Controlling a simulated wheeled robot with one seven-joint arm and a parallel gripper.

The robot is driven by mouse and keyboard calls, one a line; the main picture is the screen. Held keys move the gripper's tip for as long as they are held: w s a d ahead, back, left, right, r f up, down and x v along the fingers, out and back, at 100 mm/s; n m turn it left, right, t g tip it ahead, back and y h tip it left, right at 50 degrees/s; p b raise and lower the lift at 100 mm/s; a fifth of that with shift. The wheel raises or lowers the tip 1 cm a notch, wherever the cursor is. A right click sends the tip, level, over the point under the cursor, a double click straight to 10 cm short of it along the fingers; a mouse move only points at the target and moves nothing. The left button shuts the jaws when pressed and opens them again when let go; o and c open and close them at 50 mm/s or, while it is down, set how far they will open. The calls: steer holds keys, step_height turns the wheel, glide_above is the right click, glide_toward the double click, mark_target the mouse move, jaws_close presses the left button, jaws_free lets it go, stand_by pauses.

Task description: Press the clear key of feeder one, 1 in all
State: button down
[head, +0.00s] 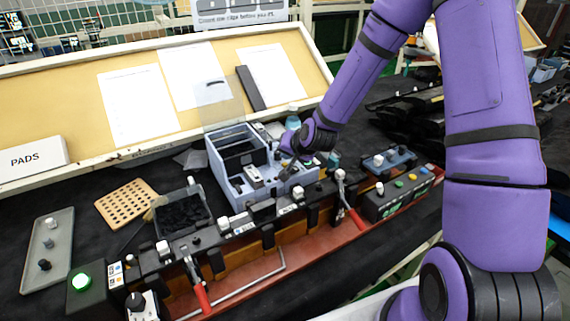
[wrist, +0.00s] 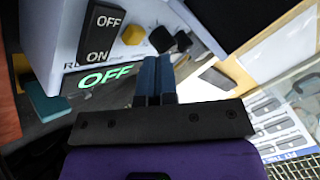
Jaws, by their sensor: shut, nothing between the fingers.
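A light blue-grey feeder box (head: 232,190) with open bins stands mid-table in the head view. My gripper (head: 288,146) is at its right side, its tips hard to see there. In the wrist view my gripper (wrist: 155,62) has its two blue fingers shut together and empty. They point at the feeder's panel (wrist: 70,40), just below a black key (wrist: 161,39). A yellow key (wrist: 133,35) is left of it and a dark key (wrist: 182,42) right of it. I cannot read which one is the clear key, nor tell whether the tips touch anything.
In the head view, a rail with knobs and red-handled levers (head: 202,298) runs along the front. A perforated tan board (head: 127,203) lies at left.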

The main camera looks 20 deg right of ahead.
mark_target(287, 163)
steer(key=shift+f, duration=0.15)
steer(key=shift+f, duration=0.25)
steer(key=shift+f, duration=0.5)
stand_by(0.8)
steer(key=shift+r, duration=0.9)
steer(key=shift+r, duration=0.15)
steer(key=shift+r, duration=2.4)
